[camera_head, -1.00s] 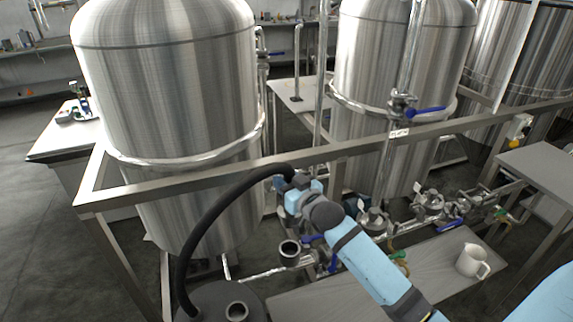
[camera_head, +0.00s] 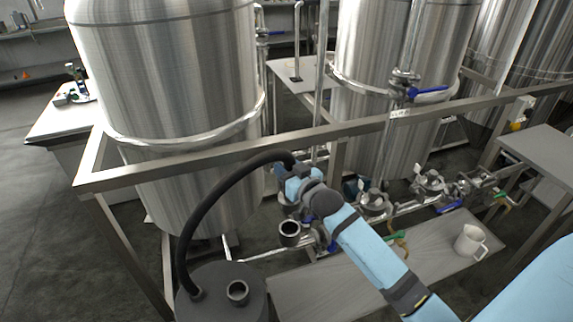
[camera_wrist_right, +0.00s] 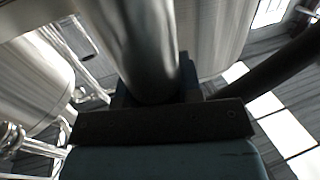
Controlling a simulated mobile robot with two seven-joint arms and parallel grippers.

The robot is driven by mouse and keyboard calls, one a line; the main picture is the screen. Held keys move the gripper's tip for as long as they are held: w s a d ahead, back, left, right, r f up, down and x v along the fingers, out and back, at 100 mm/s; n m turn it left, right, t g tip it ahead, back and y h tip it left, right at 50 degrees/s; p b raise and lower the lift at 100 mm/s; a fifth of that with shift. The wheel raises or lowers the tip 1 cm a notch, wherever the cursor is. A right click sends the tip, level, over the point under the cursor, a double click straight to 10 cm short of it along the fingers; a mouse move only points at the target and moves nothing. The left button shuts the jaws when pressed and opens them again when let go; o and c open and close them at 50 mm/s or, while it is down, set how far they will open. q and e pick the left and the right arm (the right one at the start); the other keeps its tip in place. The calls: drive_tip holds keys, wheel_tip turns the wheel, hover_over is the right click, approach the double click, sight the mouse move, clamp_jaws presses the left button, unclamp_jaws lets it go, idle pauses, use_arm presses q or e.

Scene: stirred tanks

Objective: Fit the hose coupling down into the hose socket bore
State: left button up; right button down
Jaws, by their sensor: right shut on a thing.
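My right gripper (camera_head: 285,178) is shut on the hose coupling at the free end of a black hose (camera_head: 215,198). In the right wrist view the coupling (camera_wrist_right: 140,45) is a smooth grey metal cylinder rising from the dark jaws (camera_wrist_right: 160,95). In the head view the coupling is mostly hidden by the gripper. A short upright metal socket with a dark round bore (camera_head: 290,229) stands on the pipework, just below the gripper in the picture. I see a gap between gripper and bore, but cannot judge its depth. My left gripper is not in view.
The hose rises from a dark drum (camera_head: 215,275) with another open round port (camera_head: 238,291). A steel frame rail (camera_head: 200,158) crosses behind the gripper, before a large tank (camera_head: 165,90). Valves (camera_head: 375,203) and a white jug (camera_head: 469,241) are to the right.

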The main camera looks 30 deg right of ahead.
sight(286, 202)
drive_tip(key=shift+f+b, duration=0.5)
drive_tip(key=shift+f, duration=0.8)
drive_tip(key=shift+p, duration=0.5)
idle(0.4)
drive_tip(key=shift+p, duration=0.45)
drive_tip(key=shift+f+b, duration=2.6)
drive_tip(key=shift+f, duration=2.5)
drive_tip(key=c, duration=0.7)
unclamp_jaws()
